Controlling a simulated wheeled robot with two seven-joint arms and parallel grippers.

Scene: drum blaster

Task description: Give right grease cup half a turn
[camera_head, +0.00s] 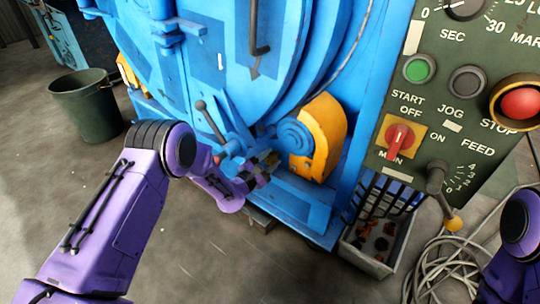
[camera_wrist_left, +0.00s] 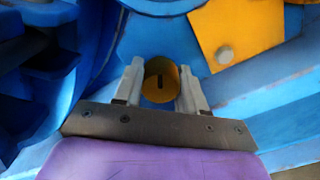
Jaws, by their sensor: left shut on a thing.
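The grease cup (camera_wrist_left: 160,78) is a round brass-yellow cap with a dark slot in its face, upright in the left wrist view. It sits at the foot of the blue drum machine (camera_head: 190,75), left of a yellow guard (camera_head: 322,135). My left gripper (camera_head: 266,165) reaches in low at the machine; in the left wrist view its two pale fingers (camera_wrist_left: 160,92) stand on either side of the cup, shut on it. In the head view the cup is too small and covered to make out clearly. My right gripper is not in view; only part of my right arm shows at lower right.
A green control panel (camera_head: 455,110) with buttons and a red switch stands at the right. Below it are a grey bin (camera_head: 373,262) and coiled cable (camera_head: 440,270). A dark bucket (camera_head: 86,105) stands at the left. The floor in front is mostly clear.

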